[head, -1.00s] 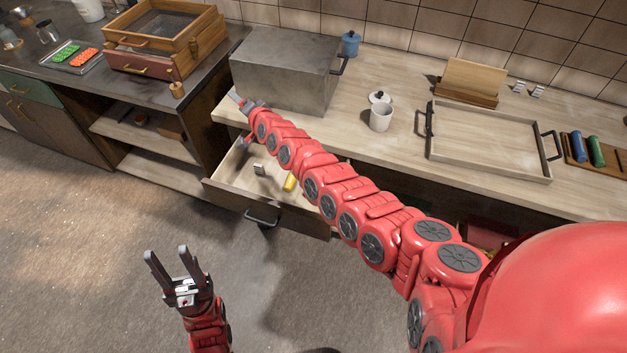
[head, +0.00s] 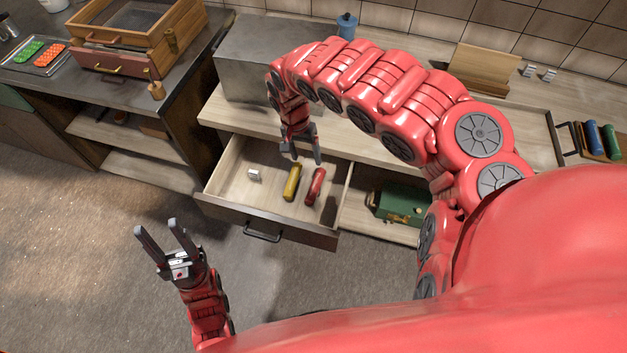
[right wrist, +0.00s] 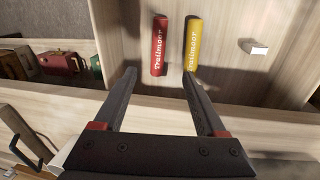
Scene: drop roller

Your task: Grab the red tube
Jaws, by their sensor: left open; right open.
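The red tube (head: 315,186) lies in the open drawer (head: 233,178), at the right of a yellow tube (head: 292,182). In the right wrist view the red tube (right wrist: 160,45) carries white lettering, and the yellow tube (right wrist: 192,44) lies close at its right. My right gripper (head: 303,159) is open and points down over the drawer, near the tubes' far ends. In the right wrist view its fingers (right wrist: 158,82) are spread with nothing between them, and the tubes lie beyond the tips. My left gripper (head: 155,236) is open and empty, out over the floor.
A small white block (head: 254,175) lies in the drawer's left part. A green box (head: 402,205) stands on the shelf right of the drawer. A grey metal box (head: 240,75) stands on the counter above. My right arm covers much of the counter.

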